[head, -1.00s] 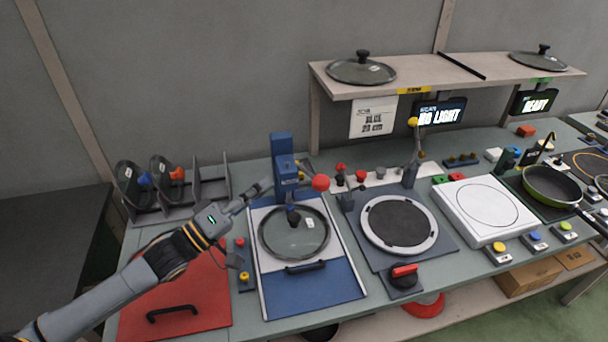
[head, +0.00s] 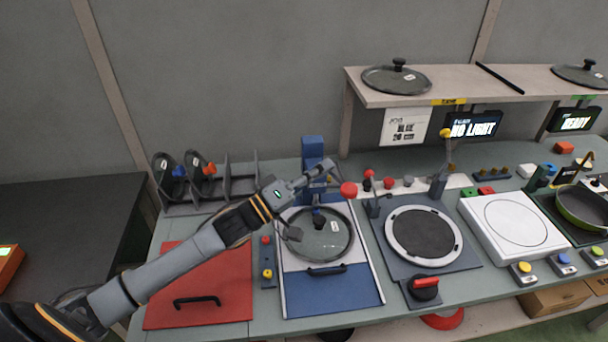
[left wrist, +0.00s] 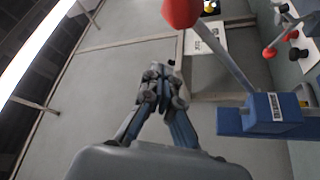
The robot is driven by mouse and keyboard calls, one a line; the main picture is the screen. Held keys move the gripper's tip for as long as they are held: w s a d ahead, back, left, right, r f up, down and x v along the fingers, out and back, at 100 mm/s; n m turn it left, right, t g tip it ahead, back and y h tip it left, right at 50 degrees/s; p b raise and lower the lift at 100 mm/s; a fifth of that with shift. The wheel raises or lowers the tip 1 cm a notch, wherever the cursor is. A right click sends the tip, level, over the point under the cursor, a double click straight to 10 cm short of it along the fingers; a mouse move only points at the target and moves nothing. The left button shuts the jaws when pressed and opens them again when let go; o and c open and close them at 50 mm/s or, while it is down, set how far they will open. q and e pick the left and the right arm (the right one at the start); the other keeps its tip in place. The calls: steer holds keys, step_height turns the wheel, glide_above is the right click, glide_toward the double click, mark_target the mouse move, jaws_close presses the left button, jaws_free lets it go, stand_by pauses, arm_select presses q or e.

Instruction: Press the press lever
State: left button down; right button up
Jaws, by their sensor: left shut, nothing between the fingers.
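The press has a blue column (head: 313,150) at the back of its blue and white base. Its lever ends in a red ball (head: 348,189), at the right of the column in the head view. In the left wrist view the red ball (left wrist: 182,10) is at the top edge, on a grey rod (left wrist: 226,62) that slopes to the blue press head (left wrist: 262,116). My left gripper (head: 328,168) is shut and empty, in front of the column and a little up and left of the ball. Its closed fingers (left wrist: 163,88) show apart from ball and rod. My right gripper is out of view.
A glass lid (head: 325,240) lies on the press base. A red panel (head: 220,275) lies at its left, a lid rack (head: 212,190) behind. A round dark plate (head: 423,234) is at the right. A shelf (head: 450,88) with lids overhangs the back right.

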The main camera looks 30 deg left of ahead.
arm_select(q)
steer(key=d, duration=0.1)
steer(key=d+f+p, duration=0.1)
steer(key=d+p, duration=0.1)
steer(key=shift+s+d+f, duration=0.15)
steer(key=shift+s+f, duration=0.2)
steer(key=shift+s, duration=0.05)
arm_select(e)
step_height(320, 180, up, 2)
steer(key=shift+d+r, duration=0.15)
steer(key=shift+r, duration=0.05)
